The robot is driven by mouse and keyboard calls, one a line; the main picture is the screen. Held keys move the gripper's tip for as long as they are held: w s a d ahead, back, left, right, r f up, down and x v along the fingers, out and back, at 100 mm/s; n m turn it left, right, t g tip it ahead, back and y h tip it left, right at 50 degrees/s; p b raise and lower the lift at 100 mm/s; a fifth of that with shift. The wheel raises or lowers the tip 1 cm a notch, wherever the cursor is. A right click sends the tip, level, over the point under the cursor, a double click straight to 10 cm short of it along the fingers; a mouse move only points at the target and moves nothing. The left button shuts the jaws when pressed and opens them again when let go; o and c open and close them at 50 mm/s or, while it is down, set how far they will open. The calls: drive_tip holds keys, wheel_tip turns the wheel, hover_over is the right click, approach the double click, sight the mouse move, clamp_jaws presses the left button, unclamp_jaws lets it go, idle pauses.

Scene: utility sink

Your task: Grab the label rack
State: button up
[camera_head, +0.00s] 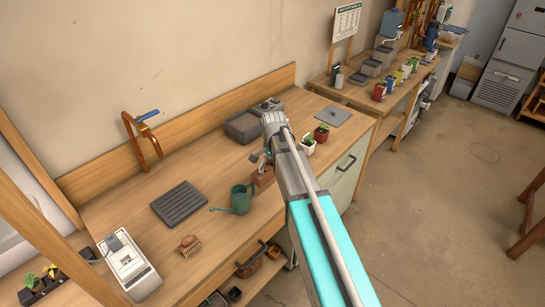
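My arm reaches over the wooden bench from the lower right. My gripper (264,162) points down at the bench's middle, just above or at a small reddish-brown block (263,178). This block may be the label rack, but it is too small and partly covered to be sure. I cannot tell whether the gripper touches it, or whether the fingers are open or shut. A green watering can (240,200) stands close to the block's left.
A grey ribbed tray (180,204), a brush (189,245) and a white device (130,265) are on the left of the bench. A grey basin (243,128) is behind my gripper. Potted plants (321,133) stand to the right. Bare wood lies between the tray and basin.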

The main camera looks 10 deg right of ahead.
drive_tip(key=s, duration=0.1)
drive_tip(key=s+r, duration=0.1)
drive_tip(key=s+p, duration=0.1)
drive_tip(key=shift+s+a+r, duration=0.1)
drive_tip(key=shift+s+r, duration=0.05)
drive_tip(key=shift+r, duration=0.1)
